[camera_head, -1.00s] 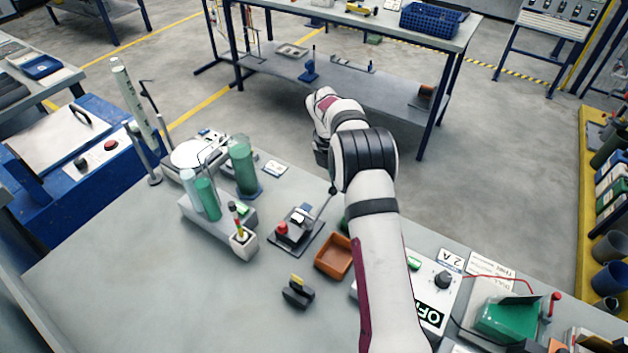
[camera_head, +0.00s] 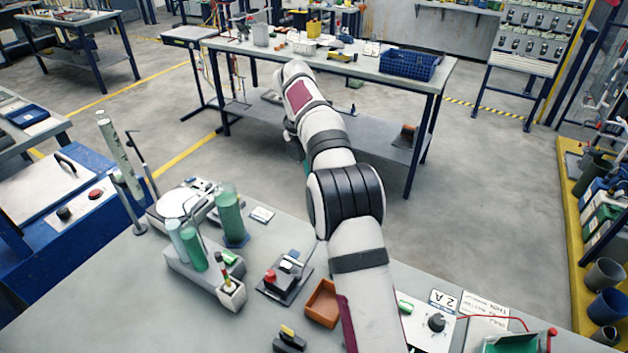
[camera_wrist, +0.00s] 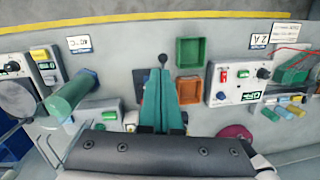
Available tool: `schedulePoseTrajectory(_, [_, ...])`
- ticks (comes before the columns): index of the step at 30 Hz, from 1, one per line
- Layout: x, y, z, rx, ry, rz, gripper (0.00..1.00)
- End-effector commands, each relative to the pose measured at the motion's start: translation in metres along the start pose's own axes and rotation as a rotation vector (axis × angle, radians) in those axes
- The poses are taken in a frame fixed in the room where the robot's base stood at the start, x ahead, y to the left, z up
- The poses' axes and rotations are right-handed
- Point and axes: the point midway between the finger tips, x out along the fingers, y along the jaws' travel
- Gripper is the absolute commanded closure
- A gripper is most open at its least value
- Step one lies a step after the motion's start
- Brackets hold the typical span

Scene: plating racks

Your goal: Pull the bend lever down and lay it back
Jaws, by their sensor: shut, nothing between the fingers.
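The bending device (camera_head: 285,277), a small dark base with a red knob and a light block on top, stands on the bench left of my arm in the head view. In the wrist view a black ball knob (camera_wrist: 163,60) on a short dark stem shows just beyond my fingertips. It looks like the lever's end; the rest is hidden behind the fingers. My gripper (camera_wrist: 161,74) has teal fingers that are closed together and empty. I cannot tell whether they touch the knob. The head view hides the fingertips.
An orange tray (camera_head: 322,303) sits right of the device, by my arm. A rack with green cylinders (camera_head: 203,270) and a pen holder stands to its left. A power box (camera_head: 432,323) is right of my arm. A black block (camera_head: 289,340) lies in front. The bench's front left is clear.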

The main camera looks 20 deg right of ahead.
Motion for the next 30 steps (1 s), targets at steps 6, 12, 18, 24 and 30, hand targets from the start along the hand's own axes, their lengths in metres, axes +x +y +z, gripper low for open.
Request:
schedulePoseTrajectory(6, [-0.004, -0.021, -0.011, 0.682, 0.126, 0.191, 1.0])
schedulePoseTrajectory(12, [-0.004, -0.038, -0.025, 1.329, 0.301, 0.318, 1.0])
schedulePoseTrajectory(18, [0.013, -0.032, -0.027, 1.419, 0.329, 0.327, 1.0])
schedulePoseTrajectory(24, [0.053, -0.014, -0.028, 1.417, 0.328, 0.325, 1.0])
schedulePoseTrajectory(30, [0.092, 0.003, -0.029, 1.416, 0.327, 0.325, 1.0])
